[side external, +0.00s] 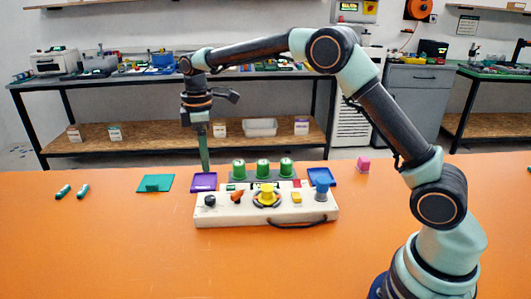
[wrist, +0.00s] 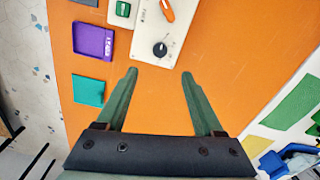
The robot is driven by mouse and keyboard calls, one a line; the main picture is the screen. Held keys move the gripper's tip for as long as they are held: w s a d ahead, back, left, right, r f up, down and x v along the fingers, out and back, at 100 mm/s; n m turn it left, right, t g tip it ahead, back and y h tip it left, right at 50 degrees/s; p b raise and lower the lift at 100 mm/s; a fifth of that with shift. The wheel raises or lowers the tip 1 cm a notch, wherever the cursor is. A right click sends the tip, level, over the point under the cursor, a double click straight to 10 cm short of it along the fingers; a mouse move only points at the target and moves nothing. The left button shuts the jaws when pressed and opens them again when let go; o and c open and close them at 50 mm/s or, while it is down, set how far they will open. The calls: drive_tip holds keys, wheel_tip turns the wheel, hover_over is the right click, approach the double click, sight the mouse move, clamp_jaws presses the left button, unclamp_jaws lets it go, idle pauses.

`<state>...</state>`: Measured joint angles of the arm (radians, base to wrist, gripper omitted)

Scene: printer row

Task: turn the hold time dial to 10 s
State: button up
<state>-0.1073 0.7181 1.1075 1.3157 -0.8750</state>
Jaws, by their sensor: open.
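The control panel (side external: 265,213) is a pale box on the orange table. Its black dial (side external: 210,201) sits at the left end in the side view. The dial also shows in the wrist view (wrist: 160,49), with small marks around it too fine to read; a light line on it seems to point up and right. I take it for the hold time dial, though its label is not legible. My gripper (side external: 204,168) points down, above and behind the panel's left end. In the wrist view my gripper (wrist: 159,73) is open and empty, with the dial just beyond the gap between the fingertips.
An orange lever (side external: 237,197), a yellow knob (side external: 266,195) and a blue knob (side external: 321,188) share the panel. A purple tray (side external: 204,182) and a teal pad (side external: 154,183) lie near my gripper. Green-topped cylinders (side external: 262,168) stand behind the panel.

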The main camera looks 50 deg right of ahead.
sight(210, 197)
wheel_tip(210, 197, down, 12)
idle(0.5)
clamp_jaws()
